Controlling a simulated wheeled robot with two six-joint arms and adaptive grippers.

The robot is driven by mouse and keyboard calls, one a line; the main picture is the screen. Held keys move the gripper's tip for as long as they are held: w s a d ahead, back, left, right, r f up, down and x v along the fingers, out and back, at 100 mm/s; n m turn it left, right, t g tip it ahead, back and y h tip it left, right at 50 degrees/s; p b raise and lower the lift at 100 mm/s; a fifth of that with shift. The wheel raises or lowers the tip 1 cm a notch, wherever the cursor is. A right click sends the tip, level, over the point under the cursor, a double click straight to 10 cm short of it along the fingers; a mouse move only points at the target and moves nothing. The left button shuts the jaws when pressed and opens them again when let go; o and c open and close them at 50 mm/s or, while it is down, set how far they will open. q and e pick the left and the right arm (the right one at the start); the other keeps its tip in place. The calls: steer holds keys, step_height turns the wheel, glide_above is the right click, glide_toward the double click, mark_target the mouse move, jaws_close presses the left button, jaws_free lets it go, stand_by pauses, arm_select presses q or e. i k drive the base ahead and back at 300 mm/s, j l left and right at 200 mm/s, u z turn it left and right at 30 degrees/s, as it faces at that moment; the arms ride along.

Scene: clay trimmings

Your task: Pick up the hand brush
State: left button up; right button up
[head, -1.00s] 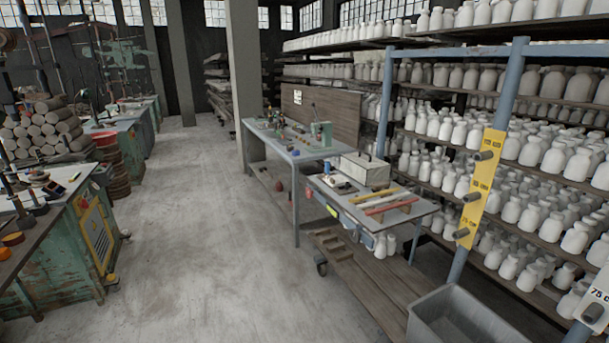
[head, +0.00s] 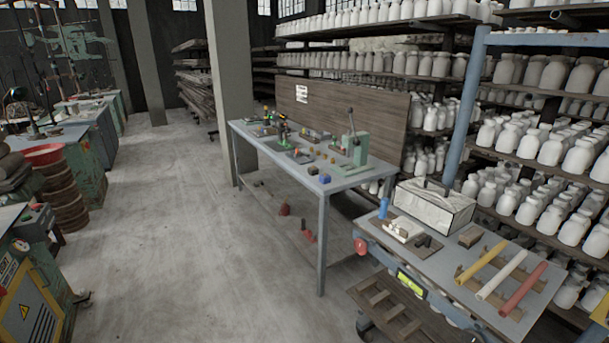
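I cannot make out the hand brush for certain. A small brown block-like item (head: 470,236) lies on the grey cart (head: 440,262) at the right, in front of the white toolbox; it is too small to tell what it is. A dark flat item (head: 428,243) lies beside a white bundle (head: 404,229) on the same cart top. Small reddish items (head: 284,209) sit low under the workbench and are also unclear. Neither of my grippers is in view.
The workbench (head: 320,187) holds a green press (head: 355,146) and small parts. The cart also holds a white toolbox (head: 434,206), a blue cylinder (head: 383,207) and coloured rods (head: 502,275). Shelves of white jars stand behind. The concrete floor (head: 180,240) at left is clear.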

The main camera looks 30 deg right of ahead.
mark_target(470, 237)
steer(key=i+z, duration=0.2)
steer(key=i, duration=0.35)
steer(key=i+j+z, duration=0.15)
steer(key=i, duration=0.35)
steer(key=i+j+z, duration=0.2)
steer(key=i, duration=0.35)
steer(key=l, duration=0.1)
